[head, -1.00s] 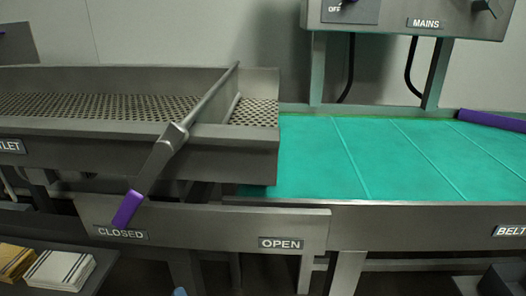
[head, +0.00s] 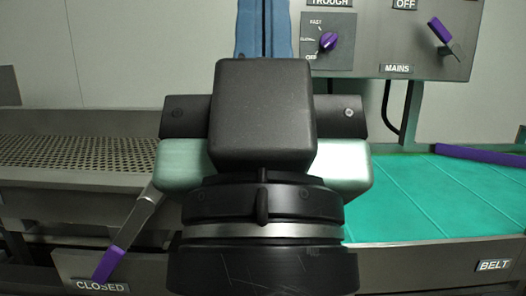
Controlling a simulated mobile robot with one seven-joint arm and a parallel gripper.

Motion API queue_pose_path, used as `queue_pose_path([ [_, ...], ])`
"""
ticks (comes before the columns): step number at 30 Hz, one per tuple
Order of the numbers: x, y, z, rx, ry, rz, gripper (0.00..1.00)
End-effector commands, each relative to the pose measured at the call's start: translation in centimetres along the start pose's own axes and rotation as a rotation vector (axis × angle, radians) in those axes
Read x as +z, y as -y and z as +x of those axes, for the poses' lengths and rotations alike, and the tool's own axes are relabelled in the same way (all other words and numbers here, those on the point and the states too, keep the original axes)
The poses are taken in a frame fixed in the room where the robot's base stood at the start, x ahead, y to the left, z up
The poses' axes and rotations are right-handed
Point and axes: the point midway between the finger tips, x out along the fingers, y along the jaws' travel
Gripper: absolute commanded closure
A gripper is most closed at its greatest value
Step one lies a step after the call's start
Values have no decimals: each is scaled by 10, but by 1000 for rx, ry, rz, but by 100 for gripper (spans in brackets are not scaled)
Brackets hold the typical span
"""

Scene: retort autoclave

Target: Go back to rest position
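My gripper (head: 264,28) rises in the middle of the head view, seen from behind, with its black housing and pale green-white hand body close to the camera. Two blue fingers stand side by side above the housing with only a thin dark line between them, so it looks shut. Their tips run past the top edge of the picture. I see nothing held between them.
Behind it are a perforated metal trough (head: 70,152) and a purple-handled lever (head: 112,258) at the CLOSED label. A green belt (head: 400,200) lies right. A control panel (head: 385,62) with a purple knob (head: 328,41) and a mains switch (head: 440,32) stands above.

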Motion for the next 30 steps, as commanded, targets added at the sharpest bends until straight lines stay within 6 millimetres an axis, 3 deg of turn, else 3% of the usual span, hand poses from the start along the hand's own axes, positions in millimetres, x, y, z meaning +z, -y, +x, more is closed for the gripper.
queue_pose_path([
  [1,-20,0,23,-1,4,1,100],
  [13,-90,0,101,-3,8,5,100],
  [18,-101,1,112,-4,9,5,100],
  [30,-100,1,112,-4,9,5,100],
])
